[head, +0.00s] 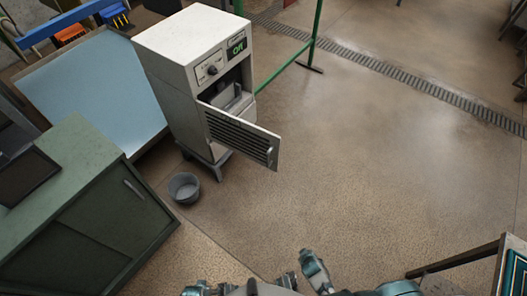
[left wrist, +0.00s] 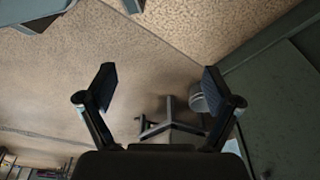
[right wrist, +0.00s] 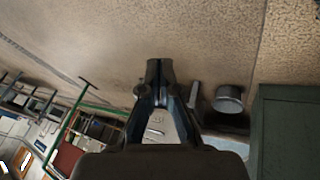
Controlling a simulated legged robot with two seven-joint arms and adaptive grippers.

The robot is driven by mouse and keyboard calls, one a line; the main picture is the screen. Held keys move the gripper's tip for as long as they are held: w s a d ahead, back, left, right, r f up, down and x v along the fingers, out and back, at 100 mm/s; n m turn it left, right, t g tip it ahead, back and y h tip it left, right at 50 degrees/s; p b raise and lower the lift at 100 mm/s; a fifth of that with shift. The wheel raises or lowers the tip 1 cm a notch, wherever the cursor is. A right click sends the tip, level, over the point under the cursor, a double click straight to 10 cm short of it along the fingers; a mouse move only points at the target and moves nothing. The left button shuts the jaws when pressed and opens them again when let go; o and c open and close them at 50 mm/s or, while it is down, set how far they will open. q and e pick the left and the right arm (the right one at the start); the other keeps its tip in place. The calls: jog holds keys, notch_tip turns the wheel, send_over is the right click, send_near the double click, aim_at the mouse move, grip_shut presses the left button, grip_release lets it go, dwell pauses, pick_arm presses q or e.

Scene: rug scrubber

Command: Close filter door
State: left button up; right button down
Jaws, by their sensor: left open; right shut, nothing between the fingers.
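The filter door (head: 240,133) is a louvred panel on the front of a white machine (head: 190,70). It stands open, swung outward to the right, and the dark compartment behind it shows grey parts (head: 232,98) inside. My left gripper (left wrist: 158,82) is open and empty in the left wrist view, its fingers wide apart above the floor. My right gripper (right wrist: 159,68) is shut and empty in the right wrist view, its fingertips together. In the head view only parts of my arms show at the bottom edge, well apart from the door.
A grey bucket (head: 184,187) stands on the floor by the machine's legs. A green cabinet (head: 80,215) is at left, with a blue-topped table (head: 95,90) behind it. A green metal frame (head: 312,40) stands behind the machine. The floor (head: 370,150) to the right is clear.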

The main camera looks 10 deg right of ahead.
jog(key=w+a+r+n+t+b, duration=0.1)
jog(key=w+r+n+t, duration=0.25)
jog(key=w, duration=0.35)
jog(key=w+r+n+t+b, duration=0.2)
jog(key=w+r+t, duration=0.1)
jog(key=w+r, duration=0.3)
jog(key=n+t+y+b, duration=0.3)
jog(key=n+t, duration=0.3)
jog(key=n, duration=0.3)
send_near(275, 152)
jog(key=s+a, duration=0.2)
jog(key=s, duration=0.5)
jog(key=shift+m, duration=0.25)
jog(key=w, duration=0.8)
jog(key=w+d, duration=0.1)
jog(key=w, duration=0.3)
jog(key=shift+w+p, duration=0.2)
jog(key=shift+p, duration=0.1)
pick_arm(q)
notch_tip(275, 152, up, 16)
jog(key=w+t, duration=0.1)
jog(key=w, duration=0.1)
jog(key=shift+w+d+r, duration=0.15)
jog(key=shift+w+r, duration=0.05)
jog(key=shift+w, duration=0.15)
pick_arm(e)
jog(key=shift+w+d, duration=0.3)
jog(key=shift+w, duration=0.1)
